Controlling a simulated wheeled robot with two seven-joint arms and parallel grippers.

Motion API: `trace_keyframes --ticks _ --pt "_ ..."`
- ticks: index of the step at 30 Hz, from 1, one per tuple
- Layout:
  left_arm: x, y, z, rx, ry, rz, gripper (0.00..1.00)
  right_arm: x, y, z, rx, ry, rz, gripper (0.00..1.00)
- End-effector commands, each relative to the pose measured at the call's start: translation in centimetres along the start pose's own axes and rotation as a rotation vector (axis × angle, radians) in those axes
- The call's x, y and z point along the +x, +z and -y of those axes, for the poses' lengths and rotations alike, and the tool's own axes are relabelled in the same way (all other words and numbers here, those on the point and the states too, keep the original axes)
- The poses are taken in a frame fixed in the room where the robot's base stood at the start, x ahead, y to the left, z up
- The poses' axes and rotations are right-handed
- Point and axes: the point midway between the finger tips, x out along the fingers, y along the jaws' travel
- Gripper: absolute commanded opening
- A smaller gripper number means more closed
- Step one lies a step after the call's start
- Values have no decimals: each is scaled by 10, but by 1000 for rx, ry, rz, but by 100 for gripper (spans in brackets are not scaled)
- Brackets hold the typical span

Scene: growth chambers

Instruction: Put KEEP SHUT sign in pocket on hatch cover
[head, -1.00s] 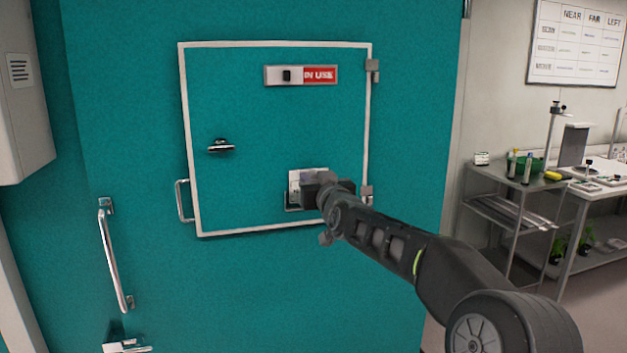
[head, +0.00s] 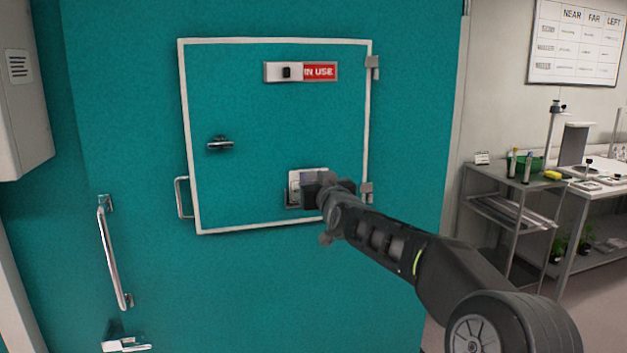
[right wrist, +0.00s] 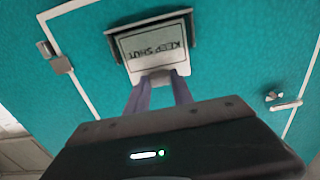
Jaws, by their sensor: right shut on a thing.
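The white KEEP SHUT sign (head: 309,173) is at the lower right part of the teal hatch cover (head: 260,120). In the right wrist view the sign (right wrist: 152,43) shows upside down, with its lettering facing me. My right gripper (right wrist: 158,86) is shut on the sign's upper edge; it partly hides the sign in the head view (head: 312,184). The pocket (head: 291,202) has a grey rim, which also shows in the right wrist view (right wrist: 193,28). The sign's lower part lies within the pocket's outline; how deep it sits is unclear. My left gripper is out of view.
An IN USE slider plate (head: 300,72) is near the hatch top. A latch handle (head: 220,143) is at the hatch's left, and hinges (head: 366,192) at its right. A grab handle (head: 183,198) stands beside its left edge. Benches with plants and tools are far right.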

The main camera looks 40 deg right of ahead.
Motion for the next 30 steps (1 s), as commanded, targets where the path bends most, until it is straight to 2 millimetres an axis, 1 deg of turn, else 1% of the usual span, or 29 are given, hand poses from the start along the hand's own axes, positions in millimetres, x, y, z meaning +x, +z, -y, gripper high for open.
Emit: trace_keyframes --ticks 5,6,14,15,30 --pt "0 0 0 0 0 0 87 0 -1 0 0 0 -1 0" --pt "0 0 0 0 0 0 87 0 -1 0 0 0 -1 31" --pt "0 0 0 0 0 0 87 0 0 0 0 0 0 52" --pt "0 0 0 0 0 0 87 0 0 0 0 0 0 54" --pt "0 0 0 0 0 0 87 -1 0 0 0 0 0 54"
